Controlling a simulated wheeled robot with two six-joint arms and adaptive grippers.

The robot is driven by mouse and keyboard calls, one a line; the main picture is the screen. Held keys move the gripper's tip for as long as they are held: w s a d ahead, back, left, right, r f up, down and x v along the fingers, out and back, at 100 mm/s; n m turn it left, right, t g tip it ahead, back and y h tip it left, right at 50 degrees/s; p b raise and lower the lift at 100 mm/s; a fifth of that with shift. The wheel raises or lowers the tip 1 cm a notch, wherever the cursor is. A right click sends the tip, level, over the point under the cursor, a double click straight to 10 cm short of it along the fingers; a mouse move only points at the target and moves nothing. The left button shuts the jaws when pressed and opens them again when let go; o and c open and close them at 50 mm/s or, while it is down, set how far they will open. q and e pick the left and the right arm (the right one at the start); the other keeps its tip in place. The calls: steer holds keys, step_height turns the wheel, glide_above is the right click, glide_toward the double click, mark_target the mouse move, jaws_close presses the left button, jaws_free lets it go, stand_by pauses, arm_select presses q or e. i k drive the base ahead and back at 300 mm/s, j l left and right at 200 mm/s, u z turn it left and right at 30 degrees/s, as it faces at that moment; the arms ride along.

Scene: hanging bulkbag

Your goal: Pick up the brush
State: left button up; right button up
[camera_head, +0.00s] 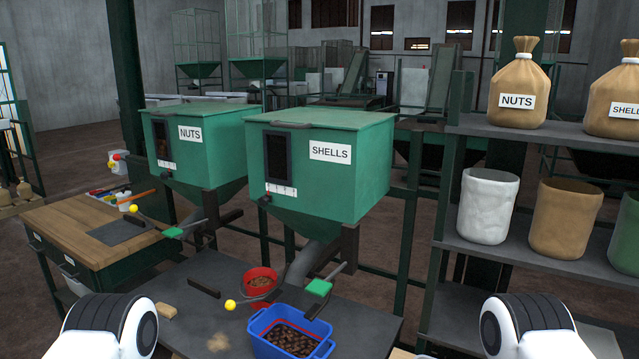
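No thing in view is clearly a brush. A small tan block (166,310), possibly the brush, lies on the dark table at lower left; its bristles cannot be made out. A thin orange stick (136,197) lies on the wooden workbench farther left, too small to identify. White parts of my two arms show at the bottom left and bottom right corners. Neither gripper is in view, so whether they hold anything is hidden.
The dark table (185,278) holds a blue crate (262,322) of brown pieces, a red bowl (262,273) and a dusty pile (218,342). Green NUTS (215,155) and SHELLS (350,185) hoppers stand behind. Shelves (555,248) with sacks stand right.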

mark_target(166, 313)
steer(key=u, duration=0.95)
